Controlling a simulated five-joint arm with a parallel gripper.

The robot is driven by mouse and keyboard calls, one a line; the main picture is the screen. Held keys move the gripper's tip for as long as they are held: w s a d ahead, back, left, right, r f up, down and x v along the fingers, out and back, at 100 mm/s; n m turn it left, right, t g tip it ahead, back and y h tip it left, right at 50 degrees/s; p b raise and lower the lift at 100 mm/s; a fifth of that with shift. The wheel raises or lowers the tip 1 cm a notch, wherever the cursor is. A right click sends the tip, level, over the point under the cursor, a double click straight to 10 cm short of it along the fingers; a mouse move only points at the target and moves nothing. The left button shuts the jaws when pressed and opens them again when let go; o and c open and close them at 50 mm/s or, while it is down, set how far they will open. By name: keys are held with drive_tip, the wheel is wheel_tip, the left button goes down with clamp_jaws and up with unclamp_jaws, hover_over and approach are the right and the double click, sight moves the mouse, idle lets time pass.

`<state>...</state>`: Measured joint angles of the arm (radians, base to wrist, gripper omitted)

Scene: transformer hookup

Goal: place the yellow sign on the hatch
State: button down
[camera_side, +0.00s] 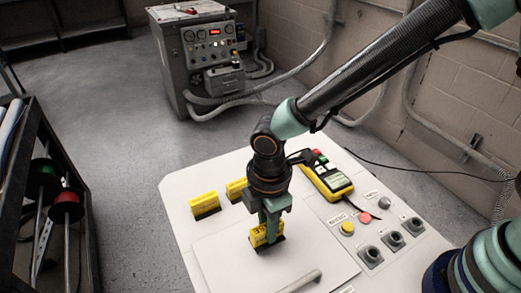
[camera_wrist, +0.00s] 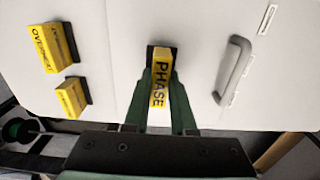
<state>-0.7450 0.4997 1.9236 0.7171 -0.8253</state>
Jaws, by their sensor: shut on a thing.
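A yellow sign lettered PHASE (camera_wrist: 160,84) with a black base stands between the fingers of my gripper (camera_wrist: 161,92), which is shut on it. In the side view the held sign (camera_side: 260,236) is at the hatch (camera_side: 220,258), a flat white panel with a grey handle (camera_side: 299,282). The sign is upright over the hatch's back part, behind the handle; I cannot tell whether its base touches the surface. In the wrist view the hatch (camera_wrist: 205,28) has its handle (camera_wrist: 233,70) to the right of the sign. My fingers partly hide the sign.
Two other yellow signs (camera_side: 205,206) (camera_side: 236,190) stand on the white bench top (camera_side: 180,186) behind the hatch. A yellow meter (camera_side: 328,178) lies at the right, near several buttons and sockets (camera_side: 371,256). A rack with spools (camera_side: 66,207) is at the left.

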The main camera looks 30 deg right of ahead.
drive_tip(key=shift+f, duration=1.35)
drive_tip(key=shift+f, duration=0.15)
drive_tip(key=c, duration=0.7)
unclamp_jaws()
drive_tip(key=shift+c, duration=0.2)
